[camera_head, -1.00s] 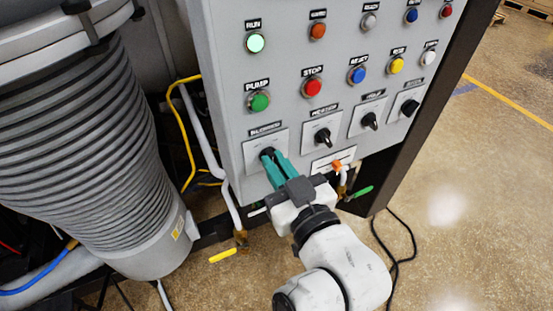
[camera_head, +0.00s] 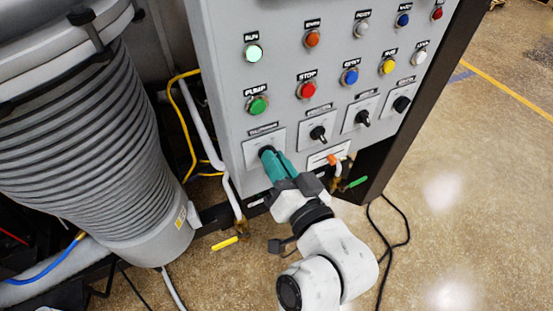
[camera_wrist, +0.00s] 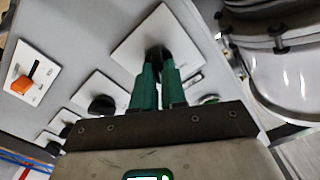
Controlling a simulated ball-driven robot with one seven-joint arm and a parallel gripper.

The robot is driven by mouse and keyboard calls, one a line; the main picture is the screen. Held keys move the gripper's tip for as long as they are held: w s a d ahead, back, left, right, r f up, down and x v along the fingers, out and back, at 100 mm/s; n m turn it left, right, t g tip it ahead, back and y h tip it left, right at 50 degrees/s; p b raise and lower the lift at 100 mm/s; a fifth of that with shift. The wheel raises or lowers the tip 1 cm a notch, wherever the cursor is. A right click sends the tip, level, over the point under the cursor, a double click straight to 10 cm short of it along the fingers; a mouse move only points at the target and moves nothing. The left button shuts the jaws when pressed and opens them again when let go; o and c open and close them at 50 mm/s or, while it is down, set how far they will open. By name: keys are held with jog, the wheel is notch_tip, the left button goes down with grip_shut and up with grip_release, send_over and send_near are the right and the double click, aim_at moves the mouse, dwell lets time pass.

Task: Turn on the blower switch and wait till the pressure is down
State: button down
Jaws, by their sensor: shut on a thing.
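The blower switch (camera_wrist: 154,52) is a black rotary knob on a white square plate, at the left of the lowest row of switches on the grey control panel. In the head view its plate (camera_head: 279,135) shows, and the knob is mostly covered by my fingers. My gripper (camera_head: 268,155) has green fingers and is shut on this knob. In the wrist view the two fingertips (camera_wrist: 157,62) sit on either side of the knob. The gripper looks rolled to one side in the head view. No pressure readout is in view.
Three more black knobs, including the nearest one (camera_head: 318,133), stand to the right. Above are the green pump button (camera_head: 258,105) and red stop button (camera_head: 307,90). An orange handle (camera_head: 333,159) is close by my gripper. A ribbed column (camera_head: 85,140) stands left.

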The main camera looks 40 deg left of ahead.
dwell(0.4)
jog(key=c, duration=1.2)
grip_release()
jog(key=b+v, duration=0.2)
jog(key=v, duration=0.8)
jog(key=shift+s+d+f+b, duration=0.1)
jog(key=shift+s+d+b, duration=0.05)
jog(key=shift+d+b, duration=0.2)
jog(key=d+f+m+h, duration=0.4)
jog(key=d+f+h, duration=0.6)
jog(key=d+f, duration=0.95)
jog(key=s+d+f+m+g+h, duration=0.1)
jog(key=s+d+f+g+h, duration=0.1)
jog(key=s+d, duration=0.2)
jog(key=s+d+f+m+g+h, duration=0.1)
jog(key=s+d, duration=0.4)
jog(key=d, duration=0.5)
jog(key=s+d+f+m+g+h, duration=0.1)
jog(key=s+d+f+g+h, duration=0.1)
jog(key=d, duration=0.5)
jog(key=shift+s+f+m+g+h, duration=0.2)
jog(key=shift+s+f+h, duration=0.3)
jog(key=shift+s, duration=0.25)
jog(key=shift+s+f+m+g+h, duration=0.2)
jog(key=shift+s+f+h, duration=0.2)
jog(key=shift+s+f, duration=0.25)
